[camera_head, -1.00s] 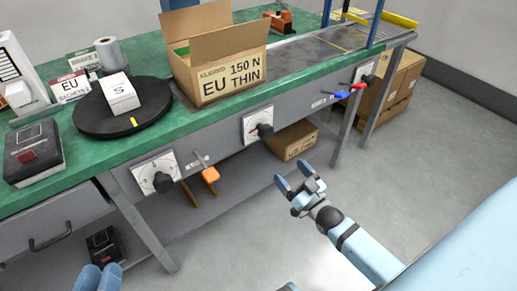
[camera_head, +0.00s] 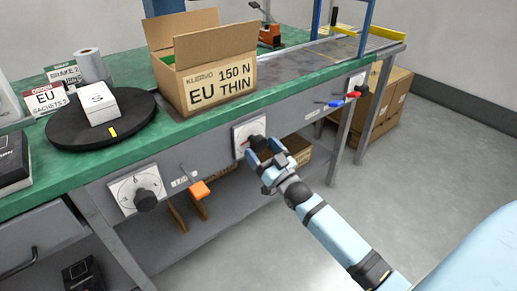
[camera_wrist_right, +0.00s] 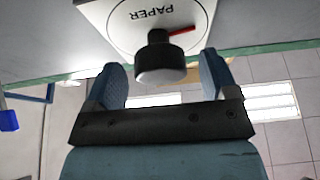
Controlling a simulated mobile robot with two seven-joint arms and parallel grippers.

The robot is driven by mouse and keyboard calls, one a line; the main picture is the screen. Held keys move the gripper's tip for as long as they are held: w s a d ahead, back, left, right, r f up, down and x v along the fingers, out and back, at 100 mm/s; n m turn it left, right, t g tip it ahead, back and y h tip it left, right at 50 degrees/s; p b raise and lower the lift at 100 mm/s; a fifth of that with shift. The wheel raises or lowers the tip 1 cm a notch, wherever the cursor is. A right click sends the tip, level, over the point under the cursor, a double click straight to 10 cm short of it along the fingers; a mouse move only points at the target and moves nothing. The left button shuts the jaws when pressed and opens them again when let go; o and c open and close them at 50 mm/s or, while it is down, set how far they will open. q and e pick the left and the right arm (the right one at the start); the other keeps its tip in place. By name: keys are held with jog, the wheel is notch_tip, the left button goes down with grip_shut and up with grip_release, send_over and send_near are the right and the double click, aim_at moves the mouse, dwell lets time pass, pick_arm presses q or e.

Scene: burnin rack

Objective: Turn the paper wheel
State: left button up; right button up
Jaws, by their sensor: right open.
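The paper wheel is a black knob with a red pointer on a white square plate (camera_head: 243,128) on the bench front. In the right wrist view, its plate (camera_wrist_right: 122,22) reads "PAPER" and the black knob (camera_wrist_right: 160,60) sits between my fingers. My right gripper (camera_head: 267,148) is open at the knob, with one blue finger on each side; the gripper (camera_wrist_right: 165,78) also shows in the wrist view. I see a gap beside the knob on both sides. In the head view the fingers partly hide the knob. My left gripper is not in view.
A second plate with a black knob (camera_head: 146,199) and an orange handle (camera_head: 199,190) are to the left. Blue and red levers (camera_head: 353,95) are to the right. An open carton (camera_head: 225,85) and a black turntable (camera_head: 70,132) stand on the green bench (camera_head: 180,127).

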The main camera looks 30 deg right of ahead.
jog(key=shift+x, duration=1.1)
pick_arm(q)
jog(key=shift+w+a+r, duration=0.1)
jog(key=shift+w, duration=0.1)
